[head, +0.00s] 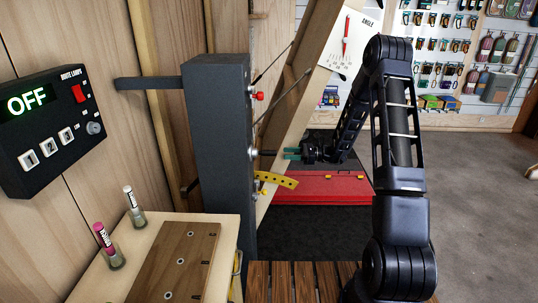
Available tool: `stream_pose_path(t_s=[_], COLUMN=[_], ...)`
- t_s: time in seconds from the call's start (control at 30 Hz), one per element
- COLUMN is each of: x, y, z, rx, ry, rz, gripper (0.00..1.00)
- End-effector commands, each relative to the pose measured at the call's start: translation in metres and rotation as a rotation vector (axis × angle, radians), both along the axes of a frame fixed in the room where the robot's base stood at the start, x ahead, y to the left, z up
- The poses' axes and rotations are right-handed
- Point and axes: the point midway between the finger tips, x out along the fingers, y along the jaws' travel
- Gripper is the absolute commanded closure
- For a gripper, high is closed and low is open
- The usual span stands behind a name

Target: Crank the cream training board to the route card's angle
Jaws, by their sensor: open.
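The cream training board (300,88) leans up and to the right behind a dark post (222,150). A white panel marked ANGLE with a red pointer (346,38) is at the upper right of the board; I cannot read its value. A red knob (258,96) and a yellow perforated arc (277,180) are on the post's right side. My gripper (290,154) is open, with teal fingertips pointing left toward the post, close to a small dark shaft. I cannot tell whether it touches the shaft. I cannot make out a crank handle or the route card.
A control box reading OFF (28,103) is on the wooden wall at left. A pale table (75,290) below holds two small bottles and a wooden board (176,262). A red mat (335,187) lies behind my gripper.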

Motion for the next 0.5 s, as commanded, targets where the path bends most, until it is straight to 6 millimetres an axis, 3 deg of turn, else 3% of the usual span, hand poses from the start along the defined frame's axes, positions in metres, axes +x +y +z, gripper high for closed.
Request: stream_pose_path(t_s=[0.3,0.5], x=[-0.001,0.0], y=[0.055,0.081], z=[0.0,0.0], rx=[0.0,-0.001], ry=[-0.001,-0.002], rz=[0.004,0.002], gripper=[0.52,0.52])
